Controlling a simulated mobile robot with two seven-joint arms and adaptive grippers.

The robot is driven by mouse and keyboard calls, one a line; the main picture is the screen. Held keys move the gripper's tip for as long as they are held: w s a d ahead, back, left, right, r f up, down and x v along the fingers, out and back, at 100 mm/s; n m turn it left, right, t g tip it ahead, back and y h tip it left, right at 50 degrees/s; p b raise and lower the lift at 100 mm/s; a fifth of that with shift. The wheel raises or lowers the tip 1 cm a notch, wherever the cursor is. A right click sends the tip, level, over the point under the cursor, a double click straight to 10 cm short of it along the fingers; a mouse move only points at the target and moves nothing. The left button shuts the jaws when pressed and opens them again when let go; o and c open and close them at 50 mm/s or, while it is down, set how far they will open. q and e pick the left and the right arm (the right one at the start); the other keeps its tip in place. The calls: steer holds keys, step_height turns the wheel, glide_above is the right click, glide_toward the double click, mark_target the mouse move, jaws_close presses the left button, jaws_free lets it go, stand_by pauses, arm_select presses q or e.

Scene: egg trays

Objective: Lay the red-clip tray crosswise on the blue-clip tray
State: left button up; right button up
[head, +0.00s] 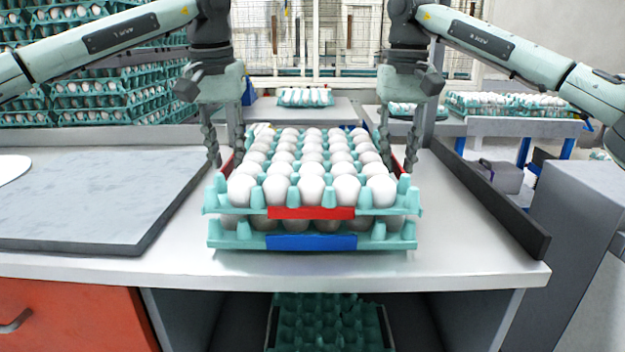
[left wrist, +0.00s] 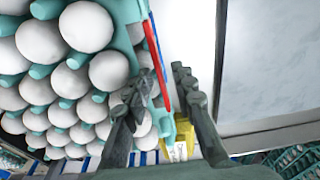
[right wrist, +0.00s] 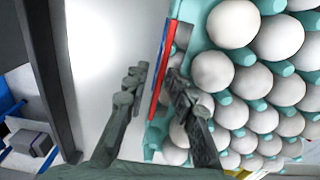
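The red-clip tray (head: 310,213), teal and full of white eggs, sits on top of the blue-clip tray (head: 311,242), which also holds eggs. The two trays look aligned the same way, front clips one above the other. My left gripper (head: 226,160) is at the left side of the upper tray. In the left wrist view its open fingers straddle the red side clip (left wrist: 158,60). My right gripper (head: 397,164) is at the right side, its open fingers straddling the other red side clip (right wrist: 162,62). Most of the lower tray's eggs are hidden.
The trays stand near the front of a white table (head: 450,262). A grey slab (head: 90,205) lies to the left, and a dark rail (head: 490,200) runs along the right edge. Empty teal trays (head: 328,325) lie below the table. Stacked egg trays stand at the back left.

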arm_select(q)
steer(key=r, duration=0.5)
steer(key=s+r, duration=0.1)
steer(key=r, duration=0.1)
steer(key=shift+r, duration=0.25)
arm_select(e)
step_height(320, 180, up, 12)
arm_select(q)
steer(key=shift+s, duration=0.15)
arm_select(e)
steer(key=shift+s, duration=0.1)
